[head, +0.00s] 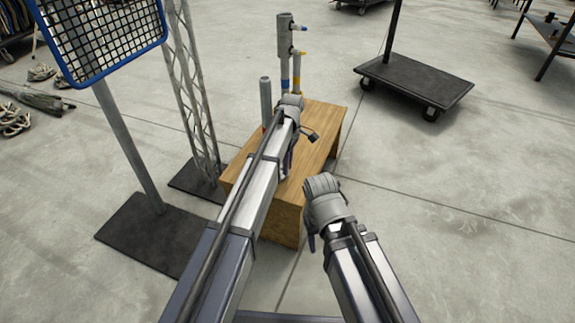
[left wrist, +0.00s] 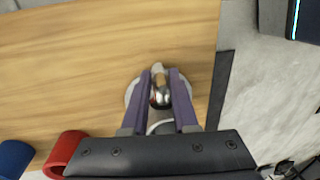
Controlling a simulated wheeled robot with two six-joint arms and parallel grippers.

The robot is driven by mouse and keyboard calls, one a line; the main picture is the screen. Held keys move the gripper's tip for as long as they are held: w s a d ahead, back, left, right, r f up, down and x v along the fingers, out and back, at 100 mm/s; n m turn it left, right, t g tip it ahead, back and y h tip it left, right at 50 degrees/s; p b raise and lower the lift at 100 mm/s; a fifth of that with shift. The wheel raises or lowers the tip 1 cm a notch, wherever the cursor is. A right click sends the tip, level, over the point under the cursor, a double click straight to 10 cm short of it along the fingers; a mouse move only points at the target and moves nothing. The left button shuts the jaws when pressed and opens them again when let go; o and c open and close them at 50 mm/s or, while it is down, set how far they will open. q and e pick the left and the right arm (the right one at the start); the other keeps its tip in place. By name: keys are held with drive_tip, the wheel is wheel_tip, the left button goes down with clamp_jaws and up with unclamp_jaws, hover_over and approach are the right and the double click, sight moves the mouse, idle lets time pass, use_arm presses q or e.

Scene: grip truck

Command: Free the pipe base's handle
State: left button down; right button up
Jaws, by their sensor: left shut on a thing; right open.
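In the left wrist view, the pipe base (left wrist: 131,93) is a pale round disc on the wooden table, with a shiny metal handle (left wrist: 161,97) at its middle. The purple fingers of my left gripper (left wrist: 164,86) stand on both sides of this handle and are shut on it. In the head view my left arm's wrist is over the table and hides the pipe base. My right gripper (head: 311,240) is open, pointing down in front of the table's right side; its fingers are mostly hidden behind its wrist.
The wooden table (head: 325,120) holds upright grey pipes at its far end, one with a blue band (head: 285,60), one with a yellow band (head: 297,80). A truss tower (head: 192,90) and screen stand (head: 125,140) are at left. A black cart (head: 415,82) is at right.

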use_arm(q)
drive_tip(key=shift+s, duration=0.15)
drive_tip(key=shift+c, duration=2)
unclamp_jaws()
drive_tip(key=shift+r, duration=0.1)
wheel_tip(320, 180, up, 8)
drive_tip(key=w+p, duration=0.1)
drive_tip(key=p, duration=0.6)
drive_tip(key=shift+w+d+f+p, duration=0.2)
drive_tip(key=shift+f+p, duration=0.05)
drive_tip(key=shift+p, duration=0.1)
